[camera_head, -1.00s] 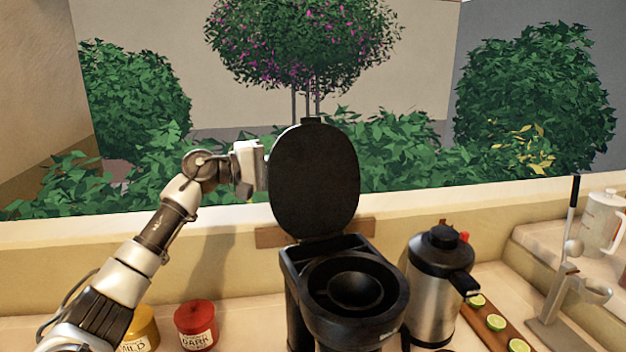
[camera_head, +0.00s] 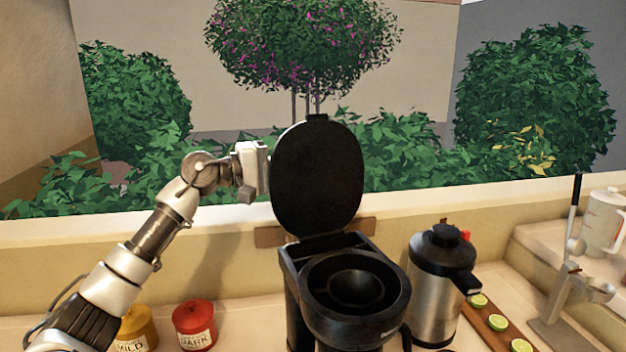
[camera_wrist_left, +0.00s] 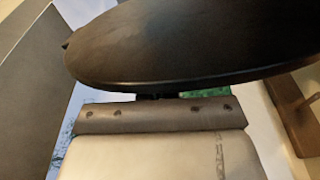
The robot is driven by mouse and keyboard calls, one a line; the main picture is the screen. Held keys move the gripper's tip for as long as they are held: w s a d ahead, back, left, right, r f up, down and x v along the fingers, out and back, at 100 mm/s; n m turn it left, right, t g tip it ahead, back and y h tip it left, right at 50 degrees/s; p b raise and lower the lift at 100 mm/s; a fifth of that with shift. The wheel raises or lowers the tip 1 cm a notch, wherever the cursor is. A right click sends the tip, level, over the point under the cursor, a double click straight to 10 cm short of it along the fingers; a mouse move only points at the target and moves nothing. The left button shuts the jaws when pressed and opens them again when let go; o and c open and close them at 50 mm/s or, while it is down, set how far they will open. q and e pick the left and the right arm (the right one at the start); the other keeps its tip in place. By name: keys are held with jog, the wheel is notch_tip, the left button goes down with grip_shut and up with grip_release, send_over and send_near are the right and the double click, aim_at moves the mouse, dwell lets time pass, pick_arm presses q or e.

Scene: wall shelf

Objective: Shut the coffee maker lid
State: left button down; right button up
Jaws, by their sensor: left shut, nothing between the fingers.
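The black coffee maker (camera_head: 350,290) stands on the counter in the head view, its round basket exposed. Its oval lid (camera_head: 318,180) is raised, standing nearly upright at the back. My left gripper (camera_head: 268,168) is shut and empty at the lid's left edge, its fingertips partly hidden behind the lid. In the left wrist view the lid (camera_wrist_left: 190,45) fills the top as a dark oval, just beyond the gripper (camera_wrist_left: 155,112). I cannot tell whether they touch. My right gripper is not in view.
A steel carafe (camera_head: 438,290) stands right of the coffee maker, beside a wooden board with lime slices (camera_head: 498,322). A yellow jar (camera_head: 136,328) and a red jar (camera_head: 195,325) stand at left, below my left arm. A window ledge (camera_head: 200,222) runs behind.

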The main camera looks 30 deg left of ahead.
aim_at(286, 141)
pick_arm(q)
jog(key=shift+s+d+b, duration=0.5)
jog(key=shift+s+d, duration=0.8)
jog(key=shift+d, duration=0.15)
dwell(0.5)
jog(key=shift+w+a+r+p, duration=0.4)
jog(key=shift+r+p, duration=0.1)
jog(key=shift+r, duration=0.35)
jog(key=shift+w+a+r+p, duration=0.3)
jog(key=shift+r+p, duration=0.2)
jog(key=shift+r, duration=0.3)
jog(key=shift+w+a+r+p, duration=0.3)
jog(key=shift+a+r+p, duration=0.2)
jog(key=shift+r, duration=0.35)
